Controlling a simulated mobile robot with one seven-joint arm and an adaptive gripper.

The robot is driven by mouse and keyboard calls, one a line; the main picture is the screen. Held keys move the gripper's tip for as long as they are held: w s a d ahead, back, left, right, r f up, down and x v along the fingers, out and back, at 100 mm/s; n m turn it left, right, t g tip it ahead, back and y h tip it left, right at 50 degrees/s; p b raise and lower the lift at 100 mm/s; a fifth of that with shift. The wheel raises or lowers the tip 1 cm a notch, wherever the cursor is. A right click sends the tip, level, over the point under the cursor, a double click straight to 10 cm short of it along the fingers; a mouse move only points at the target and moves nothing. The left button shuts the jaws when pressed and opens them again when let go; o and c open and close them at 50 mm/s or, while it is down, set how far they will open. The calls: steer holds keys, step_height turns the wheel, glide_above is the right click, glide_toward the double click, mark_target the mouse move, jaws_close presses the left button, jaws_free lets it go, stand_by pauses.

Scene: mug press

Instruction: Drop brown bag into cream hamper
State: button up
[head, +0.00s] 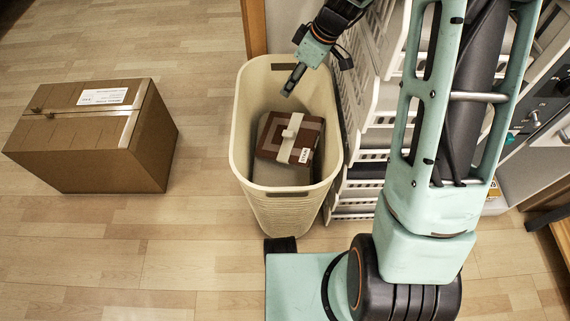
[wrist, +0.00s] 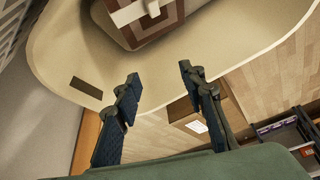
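The cream hamper (head: 282,205) stands on the floor, open at the top; its rim and inner wall fill the upper part of the wrist view (wrist: 235,35). The brown bag (head: 312,137), patterned in brown and grey with a pale strap and small tag, lies inside the hamper. Part of it shows at the top of the wrist view (wrist: 165,24). My gripper (head: 291,82) is over the hamper's far part, above and apart from the bag. In the wrist view its two fingers (wrist: 160,78) are spread, with nothing between them.
A taped cardboard box (head: 95,140) with a white label sits on the floor to the left. White slatted racks (head: 365,110) stand close against the hamper's right side. Wooden floor is clear between box and hamper and in front.

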step_height(320, 180, up, 10)
stand_by(0.6)
stand_by(0.4)
